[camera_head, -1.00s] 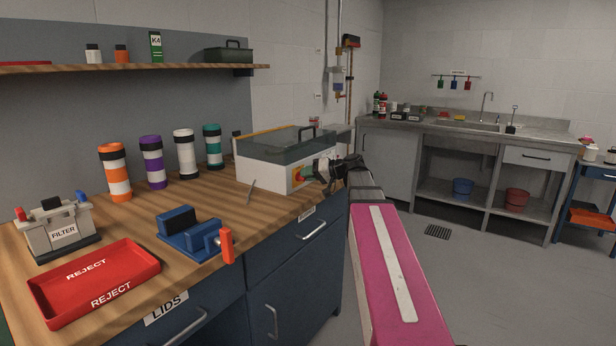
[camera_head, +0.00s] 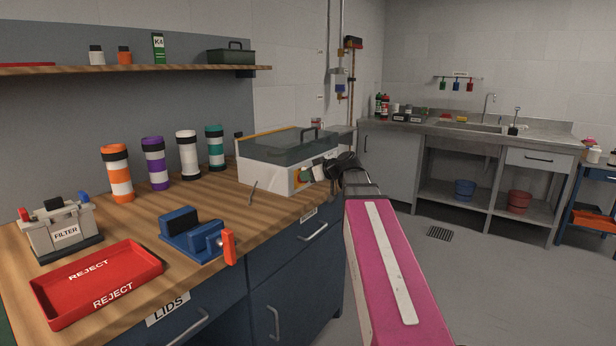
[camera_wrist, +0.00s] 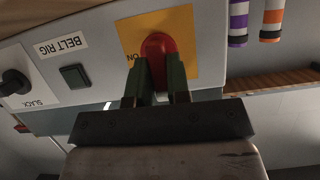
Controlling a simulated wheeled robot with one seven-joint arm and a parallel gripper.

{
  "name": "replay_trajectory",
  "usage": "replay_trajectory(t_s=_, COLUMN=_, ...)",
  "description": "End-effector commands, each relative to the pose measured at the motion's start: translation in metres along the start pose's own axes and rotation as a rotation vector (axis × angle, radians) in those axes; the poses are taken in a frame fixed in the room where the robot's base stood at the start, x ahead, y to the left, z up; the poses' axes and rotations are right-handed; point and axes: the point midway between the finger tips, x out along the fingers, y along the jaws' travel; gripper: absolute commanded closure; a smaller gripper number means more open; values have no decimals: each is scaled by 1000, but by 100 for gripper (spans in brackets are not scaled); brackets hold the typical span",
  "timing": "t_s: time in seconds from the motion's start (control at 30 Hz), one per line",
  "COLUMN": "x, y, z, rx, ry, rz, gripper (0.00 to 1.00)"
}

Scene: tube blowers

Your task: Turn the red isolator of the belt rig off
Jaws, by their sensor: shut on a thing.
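The belt rig (camera_head: 262,172) is a white box with a clear lid at the far right end of the wooden bench. In the wrist view its front panel carries the BELT RIG label (camera_wrist: 62,45) and the red isolator (camera_wrist: 157,47) on a yellow plate (camera_wrist: 190,38). The word ON shows on the plate beside the isolator. My gripper (camera_wrist: 156,82) is shut on the red isolator, one finger on each side. In the head view my gripper (camera_head: 312,174) is at the rig's front and hides most of the isolator.
On the panel are a black square button (camera_wrist: 74,76) and a black SLACK knob (camera_wrist: 14,83). The bench also holds several banded tubes (camera_head: 188,155), a blue clamp (camera_head: 190,236), a red REJECT tray (camera_head: 130,259) and a FILTER unit (camera_head: 62,231). The floor to the right is clear.

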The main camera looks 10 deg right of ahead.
Motion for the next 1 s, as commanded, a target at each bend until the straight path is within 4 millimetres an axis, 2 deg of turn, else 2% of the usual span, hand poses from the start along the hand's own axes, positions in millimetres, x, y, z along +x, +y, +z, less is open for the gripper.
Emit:
replay_trajectory(t_s=0.63, x=0, y=-1, z=1, rx=-45, ry=-3, rz=17, gripper=100)
replay_trajectory(t_s=0.67, x=0, y=-1, z=1, rx=-45, ry=-3, rz=17, gripper=73)
replay_trajectory(t_s=0.7, x=0, y=-1, z=1, rx=-45, ry=-3, rz=17, gripper=60)
replay_trajectory(t_s=0.73, x=0, y=-1, z=1, rx=-44, ry=-3, rz=17, gripper=57)
replay_trajectory(t_s=1.0, x=-1, y=-1, z=0, rx=-42, ry=-1, rz=17, gripper=57)
